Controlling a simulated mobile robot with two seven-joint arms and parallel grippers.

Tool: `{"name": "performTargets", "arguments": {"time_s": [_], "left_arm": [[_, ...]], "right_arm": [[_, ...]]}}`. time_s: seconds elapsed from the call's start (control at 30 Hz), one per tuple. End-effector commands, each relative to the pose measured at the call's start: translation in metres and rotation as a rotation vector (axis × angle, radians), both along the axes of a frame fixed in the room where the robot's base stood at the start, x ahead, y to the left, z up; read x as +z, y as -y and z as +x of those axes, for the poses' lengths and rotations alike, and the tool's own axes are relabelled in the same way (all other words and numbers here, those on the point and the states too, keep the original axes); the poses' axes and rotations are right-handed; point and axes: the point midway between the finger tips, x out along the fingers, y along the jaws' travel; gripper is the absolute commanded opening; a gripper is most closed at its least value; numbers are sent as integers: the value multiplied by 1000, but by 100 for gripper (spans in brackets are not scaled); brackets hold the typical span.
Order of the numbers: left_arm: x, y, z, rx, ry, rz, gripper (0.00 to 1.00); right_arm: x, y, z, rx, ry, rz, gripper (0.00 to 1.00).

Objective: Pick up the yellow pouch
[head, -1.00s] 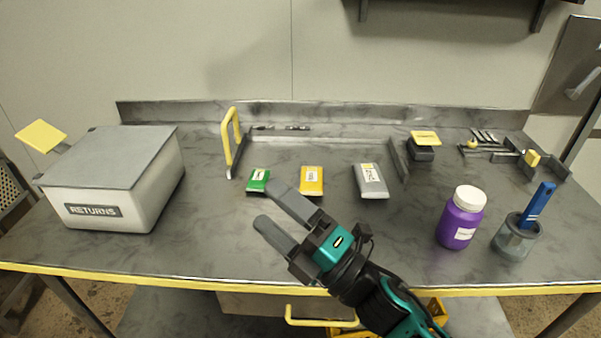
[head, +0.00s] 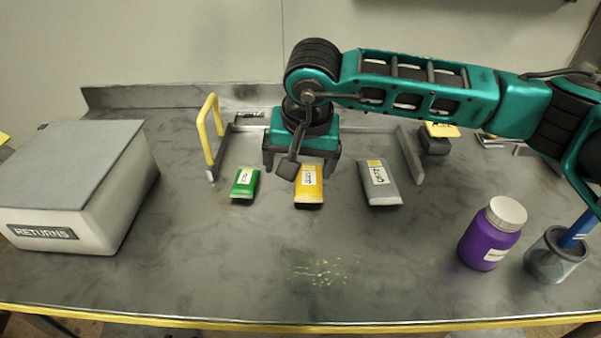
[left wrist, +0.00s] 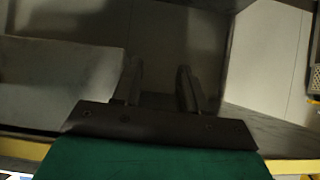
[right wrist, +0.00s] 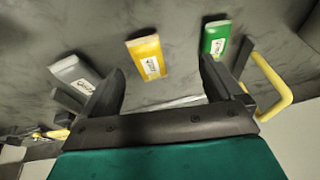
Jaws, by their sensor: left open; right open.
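The yellow pouch (head: 309,189) lies flat on the grey table, between the green pouch (head: 244,184) and the grey pouch (head: 379,184). My right gripper (head: 303,168) reaches down over the far end of the yellow pouch, its fingers apart and empty. In the right wrist view the yellow pouch (right wrist: 147,57) shows beyond and between the open fingers (right wrist: 163,78), with the green pouch (right wrist: 215,38) and grey pouch (right wrist: 74,72) at either side. My left gripper is out of the head view; in the left wrist view its fingers (left wrist: 160,78) are apart and empty.
A yellow-handled frame (head: 212,135) stands left of the green pouch. The RETURNS box (head: 75,180) is at the left. A purple bottle (head: 490,235) and a grey cup (head: 553,258) stand at the right. Greenish specks (head: 325,271) lie on the otherwise clear front table.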

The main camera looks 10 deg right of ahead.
Motion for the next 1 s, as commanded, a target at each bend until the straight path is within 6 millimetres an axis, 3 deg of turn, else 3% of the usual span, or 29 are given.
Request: {"name": "performTargets", "arguments": {"time_s": [0.1,0.2,0.5,0.77,1.0], "left_arm": [[-1,0,0,0,-1,0,43],[-1,0,0,0,-1,0,43],[0,0,-2,0,-4,-1,43],[1,0,-2,0,-5,0,43],[5,0,-2,0,-5,0,43]], "right_arm": [[13,21,15,12,66,-102,94],[11,28,20,13,80,-134,94],[-37,31,39,13,78,-132,94],[-58,32,48,14,79,-130,94],[-91,34,60,13,78,-130,94]]}}
